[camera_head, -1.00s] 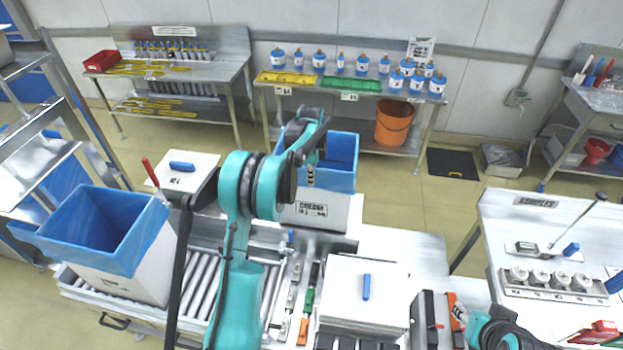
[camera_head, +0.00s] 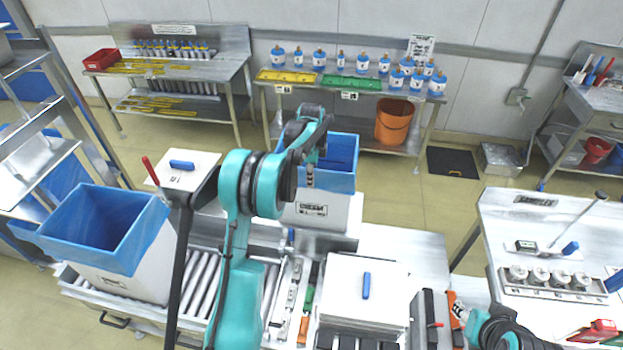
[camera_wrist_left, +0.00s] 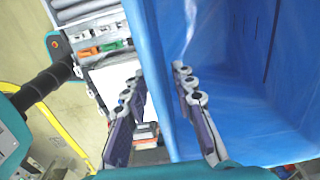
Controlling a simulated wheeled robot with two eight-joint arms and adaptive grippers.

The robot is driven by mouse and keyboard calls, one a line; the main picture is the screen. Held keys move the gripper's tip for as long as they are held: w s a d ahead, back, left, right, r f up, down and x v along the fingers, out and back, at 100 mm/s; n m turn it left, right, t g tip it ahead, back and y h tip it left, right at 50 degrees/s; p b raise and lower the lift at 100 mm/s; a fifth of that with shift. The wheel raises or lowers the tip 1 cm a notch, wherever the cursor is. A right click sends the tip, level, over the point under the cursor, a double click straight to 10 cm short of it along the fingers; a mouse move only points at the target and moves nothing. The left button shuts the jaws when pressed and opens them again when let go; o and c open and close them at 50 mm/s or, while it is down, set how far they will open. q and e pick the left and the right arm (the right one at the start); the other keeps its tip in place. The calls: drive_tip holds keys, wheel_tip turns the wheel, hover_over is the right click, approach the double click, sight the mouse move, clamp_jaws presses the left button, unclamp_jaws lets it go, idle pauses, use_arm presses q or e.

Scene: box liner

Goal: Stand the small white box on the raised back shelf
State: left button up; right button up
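A white box (camera_head: 337,215) with a printed label and a blue liner (camera_head: 341,165) stands at the back centre, behind the roller bench. I cannot tell for certain that it is the small white box. My left gripper (camera_head: 310,176) reaches over its near left side. In the left wrist view, the left gripper (camera_wrist_left: 160,90) has its fingers apart, on either side of a blue liner wall (camera_wrist_left: 240,100); a gap shows beside the left finger. My right gripper (camera_head: 460,312) is at the lower right, small and partly hidden, beside an orange item.
A larger blue-lined white box (camera_head: 110,232) stands on rollers at left. A white lid (camera_head: 185,168) with a blue handle is behind it. Bare metal tabletop (camera_head: 405,248) lies right of the lined box.

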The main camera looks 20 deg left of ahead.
use_arm(q)
wheel_tip(320, 180, up, 11)
drive_tip(key=shift+s+f+b, duration=0.1)
drive_tip(key=shift+b, duration=0.3)
drive_tip(key=s+d+r+n+t, duration=0.2)
drive_tip(key=s+d+r+n, duration=0.25)
drive_tip(key=s, duration=0.25)
drive_tip(key=s+d+r+n+t, duration=0.1)
drive_tip(key=s+d+r+n, duration=0.3)
drive_tip(key=s, duration=0.4)
drive_tip(key=s+d+f+n+t, duration=0.2)
drive_tip(key=s+d+f+n, duration=0.1)
drive_tip(key=s, duration=0.5)
drive_tip(key=s+d+f+n+t, duration=0.2)
drive_tip(key=s+f, duration=0.3)
drive_tip(key=s, duration=0.4)
drive_tip(key=shift+d+n, duration=0.65)
drive_tip(key=shift+n, duration=0.1)
